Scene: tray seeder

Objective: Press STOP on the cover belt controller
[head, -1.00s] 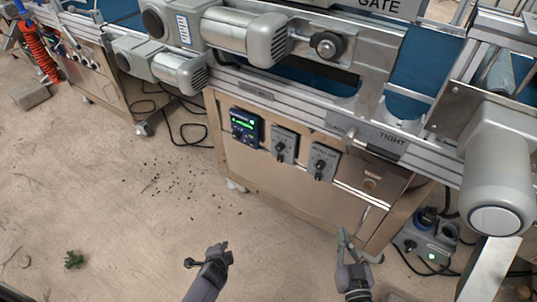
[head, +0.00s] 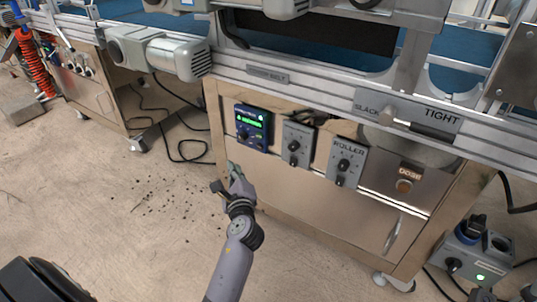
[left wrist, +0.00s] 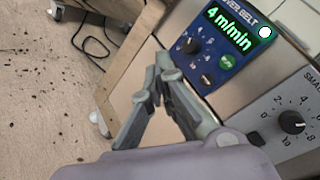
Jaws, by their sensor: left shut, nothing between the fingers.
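The cover belt controller (head: 252,128) is a blue box with a lit green display on the steel cabinet front. In the left wrist view the controller (left wrist: 222,50) reads "4 m/min" on its display, with a dark knob (left wrist: 192,45), a green button (left wrist: 226,62) and smaller controls below. I cannot read a STOP label on any button. My left gripper (head: 232,176) is shut and empty, below and slightly left of the controller in the head view. Its fingers also show in the left wrist view (left wrist: 160,68), apart from the controller. My right gripper is out of view.
Right of the controller are a grey knob box (head: 296,143), the ROLLER box (head: 346,161) and a DOSE button (head: 404,186). A SLACK/TIGHT plate (head: 437,116) and lever sit above. Black cables (head: 187,146) lie on the floor to the left.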

